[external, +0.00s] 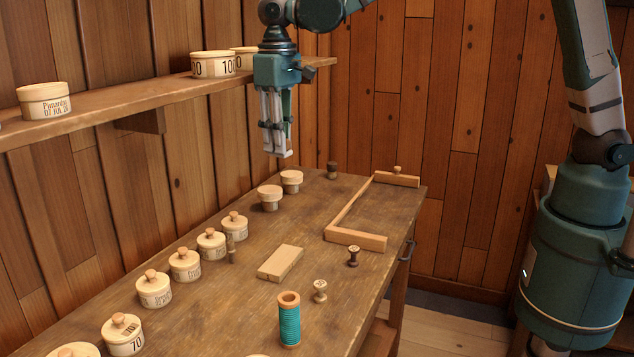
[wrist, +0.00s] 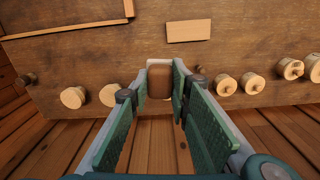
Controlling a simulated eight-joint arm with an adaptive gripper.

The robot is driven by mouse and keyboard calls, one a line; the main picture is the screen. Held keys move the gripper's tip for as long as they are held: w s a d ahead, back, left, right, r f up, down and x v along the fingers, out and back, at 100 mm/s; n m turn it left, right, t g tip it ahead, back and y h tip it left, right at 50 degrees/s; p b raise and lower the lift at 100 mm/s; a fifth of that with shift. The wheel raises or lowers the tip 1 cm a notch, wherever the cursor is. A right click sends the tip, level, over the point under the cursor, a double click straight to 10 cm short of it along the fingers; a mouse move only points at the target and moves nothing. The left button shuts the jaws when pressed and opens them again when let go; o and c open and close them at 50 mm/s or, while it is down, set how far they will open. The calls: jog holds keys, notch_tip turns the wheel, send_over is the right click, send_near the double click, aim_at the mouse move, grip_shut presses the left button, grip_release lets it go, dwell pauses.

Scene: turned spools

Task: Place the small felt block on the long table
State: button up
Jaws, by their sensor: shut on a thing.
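My gripper (external: 277,140) is raised above the table's back left side, close to the wall. It is shut on the small felt block, a brown piece with a pale end that shows between the fingers in the wrist view (wrist: 160,84). In the external view the fingers hide most of it, and only a pale bit shows at the tips. The block is held clear of the table. The long table (external: 215,290) is brown wood and stands along the plank wall.
Several lidded round boxes (external: 185,265) line the table's wall side. A pale flat block (external: 280,263), a teal thread spool (external: 289,325), small turned spools (external: 320,290) and a wooden frame (external: 355,238) stand on it. A wall shelf (external: 130,102) with tubs is beside my gripper. Bare tabletop lies between.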

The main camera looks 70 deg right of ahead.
jog(key=w+d+f+b, duration=0.1)
jog(key=d+f, duration=0.6)
jog(key=d, duration=0.1)
jog(key=w+d+f+b, duration=0.1)
jog(key=d+f+b, duration=0.1)
jog(key=d+f, duration=0.6)
jog(key=d+f+b, duration=0.2)
jog(key=d+f, duration=0.5)
jog(key=d, duration=0.2)
jog(key=shift+w+d+f, duration=0.2)
jog(key=shift+w+d, duration=0.1)
jog(key=shift+w, duration=0.1)
jog(key=shift+s+d+r+m, duration=0.2)
jog(key=shift+s+d+m, duration=0.2)
jog(key=shift+s+m, duration=0.15)
jog(key=s+d+r+m+p, duration=0.1)
jog(key=s+d+r+m, duration=0.1)
jog(key=s+d+m, duration=0.2)
jog(key=s+d+r+m+p, duration=0.1)
jog(key=s+d+r+m, duration=0.1)
jog(key=s+m, duration=0.7)
jog(key=s+d+r+m+p, duration=0.1)
jog(key=s+d+m, duration=0.4)
jog(key=m, duration=0.7)
jog(key=shift+s+d+r, duration=0.3)
jog(key=shift+s+r, duration=0.45)
jog(key=shift+r, duration=0.1)
jog(key=shift+f, duration=2.95)
